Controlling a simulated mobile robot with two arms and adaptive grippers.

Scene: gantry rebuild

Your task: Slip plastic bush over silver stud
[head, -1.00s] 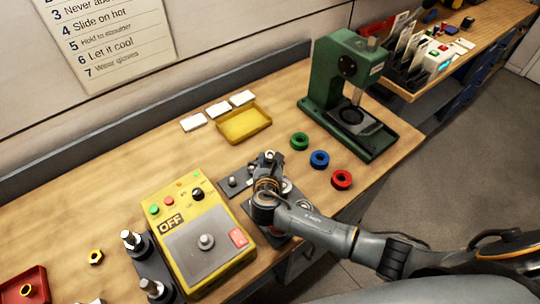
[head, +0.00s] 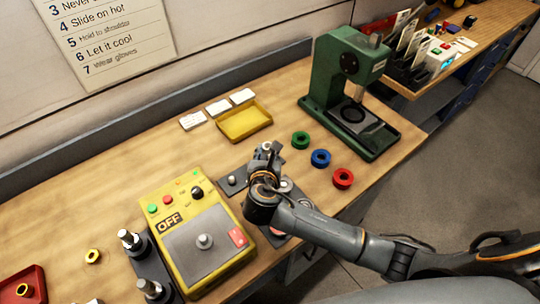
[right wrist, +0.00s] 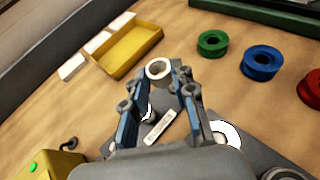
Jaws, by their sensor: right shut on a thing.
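My right gripper (right wrist: 158,92) is shut on a pale plastic bush (right wrist: 158,70), a short ring held at the fingertips. In the head view my right gripper (head: 266,152) hangs over the dark plate (head: 224,184). A small silver stud (head: 232,180) stands on that plate, left of the gripper. In the right wrist view a silver piece (right wrist: 147,111) shows below, between the fingers, partly hidden; I cannot tell whether it is the same stud. The bush is apart from the stud in the head view. My left gripper is not in view.
A yellow box (head: 183,206) marked OFF stands front left of the plate. Dark posts with silver tops (head: 129,238) stand beside it. Green (head: 300,140), blue (head: 320,158) and red (head: 342,178) rings, a yellow tray (head: 262,132) and a green press (head: 331,75) lie beyond.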

